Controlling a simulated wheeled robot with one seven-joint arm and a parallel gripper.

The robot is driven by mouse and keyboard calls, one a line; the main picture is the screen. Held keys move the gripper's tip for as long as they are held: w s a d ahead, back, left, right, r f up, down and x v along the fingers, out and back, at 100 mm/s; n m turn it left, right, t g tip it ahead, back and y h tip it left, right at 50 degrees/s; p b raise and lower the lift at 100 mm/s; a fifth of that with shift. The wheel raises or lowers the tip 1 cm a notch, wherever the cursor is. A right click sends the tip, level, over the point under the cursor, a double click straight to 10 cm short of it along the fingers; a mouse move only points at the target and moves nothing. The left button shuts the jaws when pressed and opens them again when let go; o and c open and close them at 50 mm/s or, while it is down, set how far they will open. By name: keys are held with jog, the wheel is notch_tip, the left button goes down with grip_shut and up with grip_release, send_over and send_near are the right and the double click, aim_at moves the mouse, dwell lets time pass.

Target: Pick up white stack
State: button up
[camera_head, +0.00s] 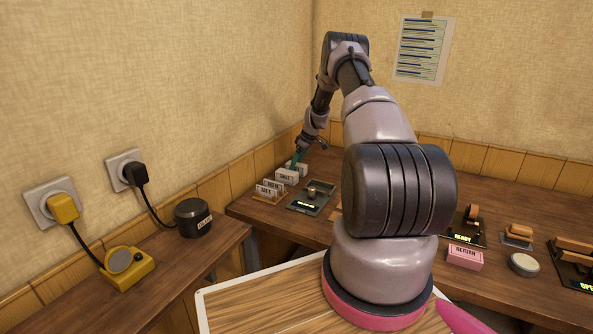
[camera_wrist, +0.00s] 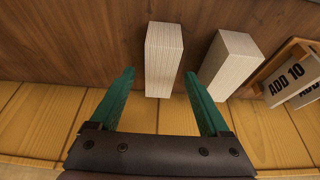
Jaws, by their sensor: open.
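A white stack (camera_wrist: 164,48), a pale block with fine lines on its side, stands on the brown table in the wrist view. My gripper (camera_wrist: 159,73) is open, with one teal finger on each side of the stack's near end. Gaps show between both fingers and the stack, and I cannot tell how deep the fingers reach. A second white stack (camera_wrist: 232,58) stands to the right, outside the right finger. In the head view my gripper (camera_head: 296,161) is small at the table's back left, close to a white item that it partly hides.
A wooden rack with "ADD 10" cards (camera_wrist: 289,82) is right of the second stack. The yellow wood wall panelling (camera_wrist: 50,118) is close to my gripper. In the head view a dark tray (camera_head: 311,197) lies in front of the cards, and a pink RETURN block (camera_head: 465,257) is at the right.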

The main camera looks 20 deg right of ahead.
jog(key=shift+x, duration=1)
grip_shut()
jog(key=shift+r, duration=0.15)
